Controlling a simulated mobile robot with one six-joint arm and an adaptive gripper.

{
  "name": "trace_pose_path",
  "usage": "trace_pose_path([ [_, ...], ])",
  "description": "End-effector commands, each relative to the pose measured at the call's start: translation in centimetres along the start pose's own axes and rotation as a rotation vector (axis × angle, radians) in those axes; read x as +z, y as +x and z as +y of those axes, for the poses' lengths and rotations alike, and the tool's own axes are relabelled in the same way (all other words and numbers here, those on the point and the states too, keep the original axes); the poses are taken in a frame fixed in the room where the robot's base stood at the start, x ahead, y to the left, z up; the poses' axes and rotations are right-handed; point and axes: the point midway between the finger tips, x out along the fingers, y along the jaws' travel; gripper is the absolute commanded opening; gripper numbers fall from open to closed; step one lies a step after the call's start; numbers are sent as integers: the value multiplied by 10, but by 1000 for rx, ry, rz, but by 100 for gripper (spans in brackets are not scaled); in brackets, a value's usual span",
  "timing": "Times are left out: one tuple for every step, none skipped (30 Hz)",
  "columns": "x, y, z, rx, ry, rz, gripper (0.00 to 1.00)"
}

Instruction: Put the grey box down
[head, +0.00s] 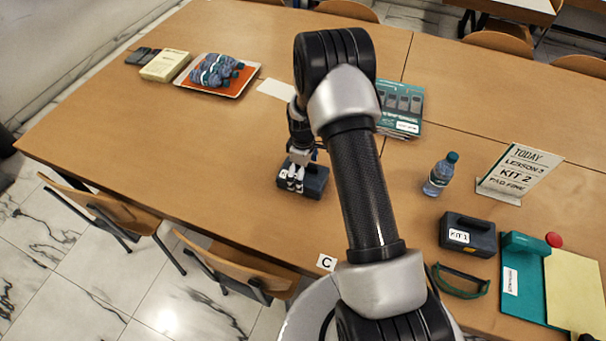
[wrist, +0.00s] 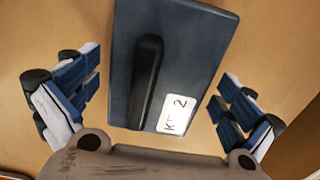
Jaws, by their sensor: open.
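The grey box (head: 316,184) is dark blue-grey and rests on the wooden table near its front edge. In the wrist view the grey box (wrist: 205,50) shows a black handle and a white "KIT 2" label. My gripper (head: 292,178) is over the box. In the wrist view my gripper (wrist: 158,92) is open, with one finger on each side of the box and a gap between each finger and the box. Part of the box is hidden behind the gripper in the head view.
The table to the left of the box is clear.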

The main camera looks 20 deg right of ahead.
Motion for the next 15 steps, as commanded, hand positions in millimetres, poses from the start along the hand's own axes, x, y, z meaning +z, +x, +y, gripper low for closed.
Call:
trace_pose_path([
  [0, -14, 0, 2, 0, 1, 100],
  [-1, -21, 1, 3, 0, 2, 100],
  [-1, -30, 1, 3, 0, 2, 100],
  [-1, -38, 1, 3, 0, 2, 100],
  [-1, -45, 1, 3, 0, 2, 100],
  [0, -53, 1, 3, 0, 2, 100],
  [0, -60, 1, 3, 0, 2, 100],
  [0, -66, 0, 2, 0, 2, 100],
  [0, -73, 0, 2, 0, 1, 100],
  [0, -78, 0, 2, 0, 1, 100],
  [0, -83, 0, 2, 0, 2, 100],
  [0, -88, 0, 2, 0, 1, 100],
  [0, -92, 0, 1, 0, 1, 100],
  [0, -95, 0, 1, 0, 1, 100],
  [0, -99, 0, 1, 0, 1, 100],
])
